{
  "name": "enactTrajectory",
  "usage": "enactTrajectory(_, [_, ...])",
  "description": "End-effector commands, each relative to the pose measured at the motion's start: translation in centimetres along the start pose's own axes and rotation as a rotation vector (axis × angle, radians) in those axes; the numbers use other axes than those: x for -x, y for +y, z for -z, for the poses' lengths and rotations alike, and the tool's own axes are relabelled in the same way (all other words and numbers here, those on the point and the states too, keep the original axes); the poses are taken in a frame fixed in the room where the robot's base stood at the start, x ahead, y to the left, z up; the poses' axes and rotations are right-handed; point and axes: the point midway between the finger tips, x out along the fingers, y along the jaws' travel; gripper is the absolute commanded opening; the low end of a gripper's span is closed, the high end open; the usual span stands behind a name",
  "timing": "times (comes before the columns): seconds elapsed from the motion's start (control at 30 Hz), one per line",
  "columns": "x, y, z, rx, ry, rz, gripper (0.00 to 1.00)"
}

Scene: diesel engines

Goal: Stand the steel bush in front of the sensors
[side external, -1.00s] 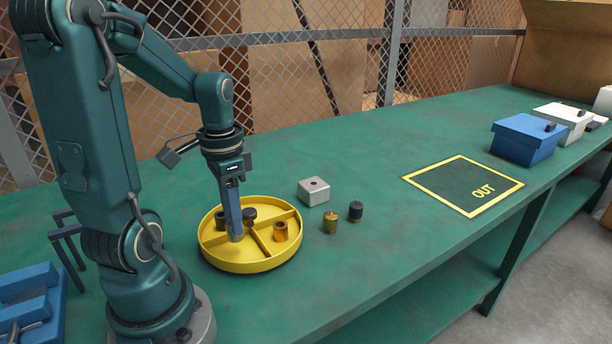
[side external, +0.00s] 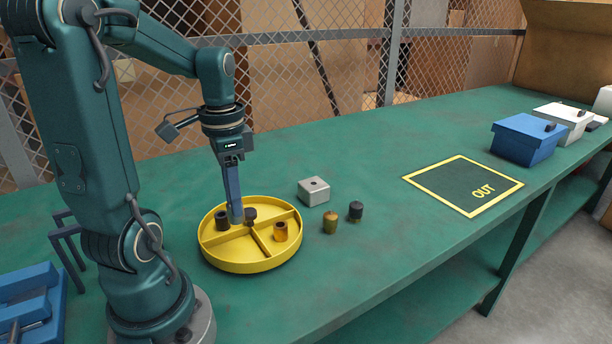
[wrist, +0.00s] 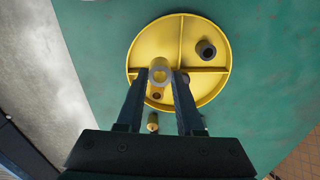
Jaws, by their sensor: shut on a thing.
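My gripper (side external: 236,213) is over the yellow divided tray (side external: 245,267), fingers pointing down. Two small sensor-like parts, one brass (side external: 330,223) and one dark (side external: 356,211), stand on the bench right of the tray.
The tray also holds a dark bush (side external: 222,221), a black part (side external: 250,215) and a brass-orange bush (side external: 281,232). A yellow-framed OUT area (side external: 462,186) is empty. A blue box (side external: 527,139) stands at right.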

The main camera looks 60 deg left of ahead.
Motion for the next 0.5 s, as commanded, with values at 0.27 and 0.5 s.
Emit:
enactTrajectory(0.27, [2.7,-1.8,6.0,-0.327,0.012,0.014,0.00])
enactTrajectory(0.5, [3.1,-0.9,11.3,-0.570,0.013,0.013,0.00])
